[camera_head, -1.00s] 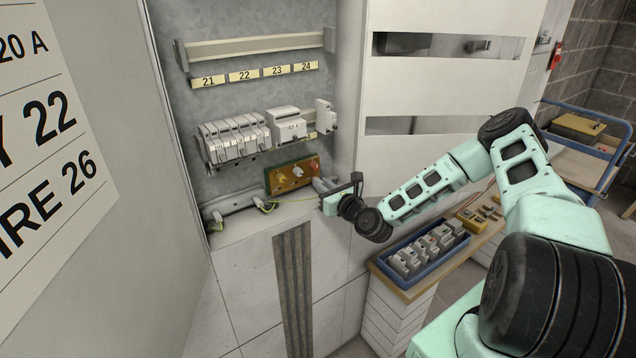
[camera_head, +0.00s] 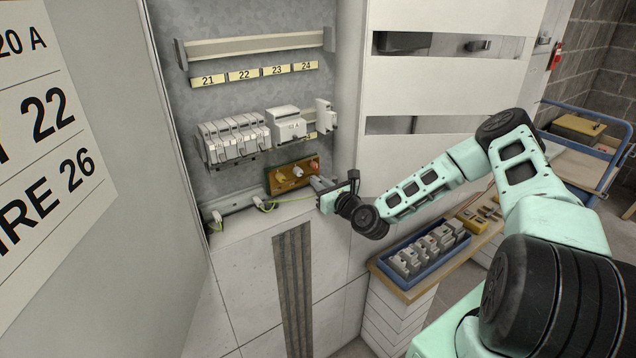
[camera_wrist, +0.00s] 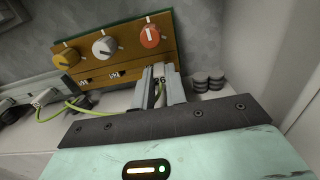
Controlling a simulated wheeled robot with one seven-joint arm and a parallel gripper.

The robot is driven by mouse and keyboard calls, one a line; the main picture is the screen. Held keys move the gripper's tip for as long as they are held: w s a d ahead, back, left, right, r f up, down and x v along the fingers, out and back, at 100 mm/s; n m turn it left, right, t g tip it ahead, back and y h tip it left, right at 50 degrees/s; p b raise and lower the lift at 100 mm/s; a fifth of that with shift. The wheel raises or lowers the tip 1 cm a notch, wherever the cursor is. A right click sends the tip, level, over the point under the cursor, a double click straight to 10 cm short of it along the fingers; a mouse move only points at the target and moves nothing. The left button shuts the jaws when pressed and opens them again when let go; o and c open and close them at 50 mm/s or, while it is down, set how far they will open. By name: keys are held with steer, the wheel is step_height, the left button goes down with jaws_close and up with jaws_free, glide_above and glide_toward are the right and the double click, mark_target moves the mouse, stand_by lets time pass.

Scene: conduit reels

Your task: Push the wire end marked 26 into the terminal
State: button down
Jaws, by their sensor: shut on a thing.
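My gripper (camera_wrist: 160,86) is shut on the wire end (camera_wrist: 160,90), which is mostly hidden between the fingers. The fingertips are at the lower right of an orange-brown terminal board (camera_wrist: 88,68), below its red knob (camera_wrist: 150,36). The board also carries a white knob (camera_wrist: 104,46) and a yellow knob (camera_wrist: 66,58), with small dark labelled openings along its lower edge. I cannot tell whether the wire end touches its opening. In the head view the gripper (camera_head: 318,186) is at the right end of the board (camera_head: 290,176).
Yellow-green wires (camera_head: 266,205) with pale connectors run along the lower rail to the left. Grey breakers (camera_head: 235,138) are on the rail above the board. Dark round stacked pieces (camera_wrist: 208,82) stand right of the fingers. A blue crate (camera_head: 425,252) of parts is at lower right.

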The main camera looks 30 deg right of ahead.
steer(key=c, duration=1.3)
jaws_free()
steer(key=shift+c, duration=0.2)
steer(key=s+b, duration=0.5)
steer(key=s, duration=1.1)
steer(key=s+a+f+n+g+y, duration=0.3)
steer(key=a+n+g, duration=0.3)
steer(key=a+n, duration=0.4)
steer(key=s+a+f+n+g+y, duration=0.2)
steer(key=a+n+g, duration=0.45)
steer(key=n, duration=0.65)
steer(key=s+a+r+n+g+h, duration=0.2)
steer(key=s+a+r+n, duration=0.4)
steer(key=s+r+n, duration=0.2)
steer(key=s+a+r+n+g+h, duration=0.3)
steer(key=s+a+r+n, duration=0.3)
steer(key=s+n, duration=0.6)
steer(key=shift+a+r, duration=0.15)
steer(key=shift+r, duration=0.7)
